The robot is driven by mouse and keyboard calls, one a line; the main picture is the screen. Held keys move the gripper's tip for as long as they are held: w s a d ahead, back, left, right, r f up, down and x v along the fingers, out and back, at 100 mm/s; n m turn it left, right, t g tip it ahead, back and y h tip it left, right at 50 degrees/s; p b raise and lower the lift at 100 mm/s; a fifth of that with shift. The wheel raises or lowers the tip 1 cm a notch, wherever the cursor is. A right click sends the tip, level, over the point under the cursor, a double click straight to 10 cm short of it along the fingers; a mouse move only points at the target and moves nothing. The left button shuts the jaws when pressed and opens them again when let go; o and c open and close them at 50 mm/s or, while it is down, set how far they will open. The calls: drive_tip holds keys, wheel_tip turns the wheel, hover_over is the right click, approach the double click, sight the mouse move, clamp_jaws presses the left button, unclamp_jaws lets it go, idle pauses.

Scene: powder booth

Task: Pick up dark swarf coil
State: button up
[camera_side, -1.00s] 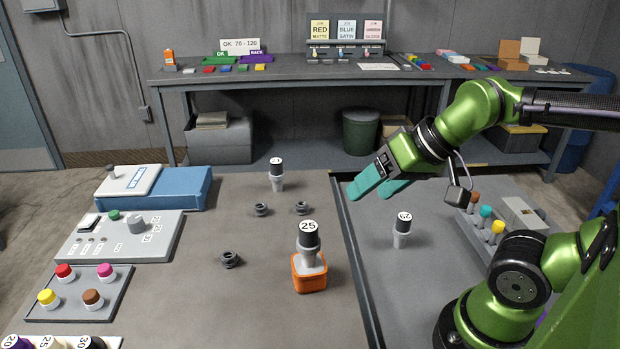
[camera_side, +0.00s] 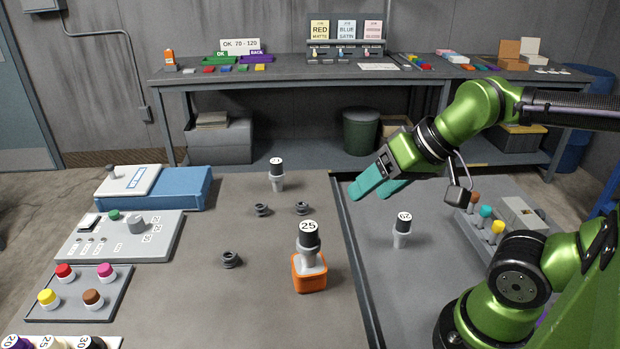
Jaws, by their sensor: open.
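Three small dark coils lie on the left grey table surface. One coil (camera_side: 231,260) is nearest the front, left of the orange holder. A second coil (camera_side: 261,210) and a third coil (camera_side: 302,208) lie farther back, side by side and apart. They look alike, so I cannot tell which is the named swarf coil. My gripper (camera_side: 377,187) has teal fingers and hangs above the table, to the right of all the coils and near the dark divider. It is open, touches no coil, and nothing shows between its fingers.
An orange holder (camera_side: 310,275) carries a grey and black piece marked 25. Black-capped pieces stand behind the coils (camera_side: 276,175) and right of the dark divider (camera_side: 350,240). Panels with knobs (camera_side: 125,228) line the left side. The table between panels and coils is clear.

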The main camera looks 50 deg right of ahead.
drive_tip(key=m+t+y, duration=0.1)
drive_tip(key=m+y, duration=0.1)
drive_tip(key=m, duration=2.5)
approach(306, 203)
drive_tip(key=x, duration=0.4)
drive_tip(key=shift+w+a+r, duration=0.1)
drive_tip(key=shift+a+r, duration=0.05)
drive_tip(key=shift+d+x, duration=0.2)
drive_tip(key=shift+x, duration=2.65)
drive_tip(key=c, duration=1.1)
